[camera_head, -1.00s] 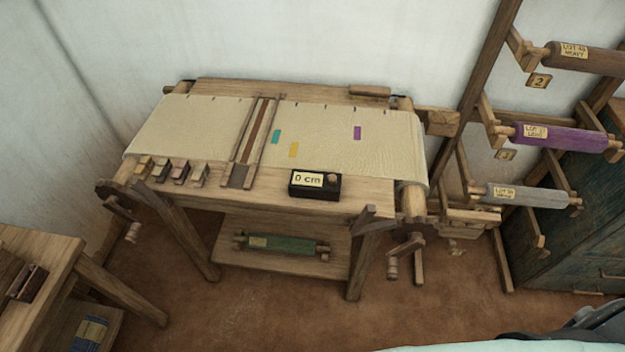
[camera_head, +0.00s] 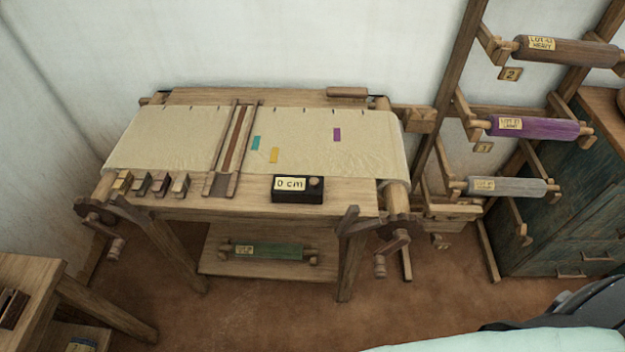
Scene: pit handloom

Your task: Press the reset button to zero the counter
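The counter (camera_head: 297,190) is a small black box on the front board of the loom (camera_head: 240,193), right of its middle. Its pale display (camera_head: 291,184) reads "0 cm". A small round brownish button (camera_head: 315,182) sits on the box just right of the display. Nothing covers the counter or the button. Neither of my grippers is in view.
Cream cloth (camera_head: 320,130) with small coloured marks lies on the loom. Cranks (camera_head: 390,245) stick out at its front corners. A roller rack (camera_head: 532,127) and blue cabinet (camera_head: 560,220) stand right. A wooden table (camera_head: 30,285) is at lower left. Brown floor (camera_head: 240,315) lies in front.

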